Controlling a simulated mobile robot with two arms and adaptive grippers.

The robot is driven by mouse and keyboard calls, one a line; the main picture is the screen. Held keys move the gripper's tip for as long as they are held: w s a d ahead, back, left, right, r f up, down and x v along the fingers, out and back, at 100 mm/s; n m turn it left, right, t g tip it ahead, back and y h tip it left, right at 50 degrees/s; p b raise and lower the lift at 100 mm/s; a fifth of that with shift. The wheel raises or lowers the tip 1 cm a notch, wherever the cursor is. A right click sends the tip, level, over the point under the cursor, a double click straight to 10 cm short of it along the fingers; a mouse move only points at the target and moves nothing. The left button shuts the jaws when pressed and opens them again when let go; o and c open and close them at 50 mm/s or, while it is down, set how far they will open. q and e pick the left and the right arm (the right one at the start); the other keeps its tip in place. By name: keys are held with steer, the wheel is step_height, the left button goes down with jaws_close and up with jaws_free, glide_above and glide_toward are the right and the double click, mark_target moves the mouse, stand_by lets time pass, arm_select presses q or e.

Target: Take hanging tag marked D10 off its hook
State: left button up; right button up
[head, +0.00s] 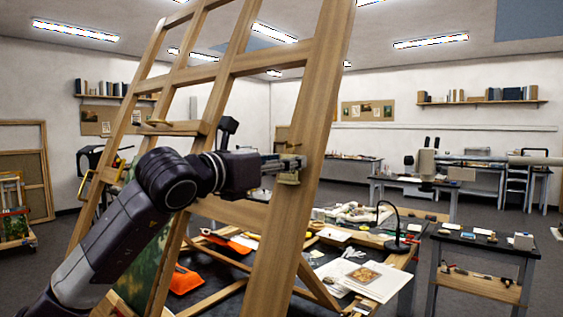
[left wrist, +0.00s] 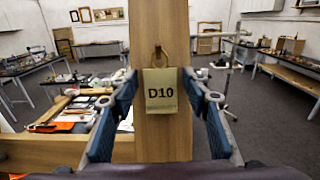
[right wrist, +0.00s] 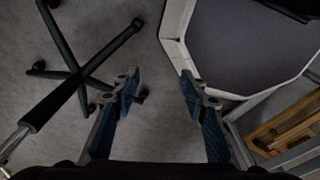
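The tag marked D10 (left wrist: 161,92) is a small tan card with dark lettering. In the left wrist view it hangs by a loop from a hook (left wrist: 157,54) on an upright wooden post (left wrist: 160,22). My left gripper (left wrist: 160,88) is open, with one blue-padded finger on each side of the tag. Gaps show between fingers and tag. In the head view my left gripper (head: 290,162) is at the post of the large wooden easel frame (head: 300,120). My right gripper (right wrist: 159,78) is open and empty above the grey floor.
A crossbar (left wrist: 40,153) joins the post low on the left. Behind the frame, a cluttered table holds papers (head: 365,278) and a black desk lamp (head: 395,240). A chair base (right wrist: 80,70) and a pale-rimmed grey panel (right wrist: 245,45) lie below my right gripper.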

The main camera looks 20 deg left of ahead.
arm_select(q)
steer(key=c, duration=0.8)
steer(key=shift+c, duration=0.2)
arm_select(e)
steer(key=shift+s+d, duration=0.4)
steer(key=shift+s, duration=0.2)
arm_select(q)
steer(key=shift+r, duration=0.15)
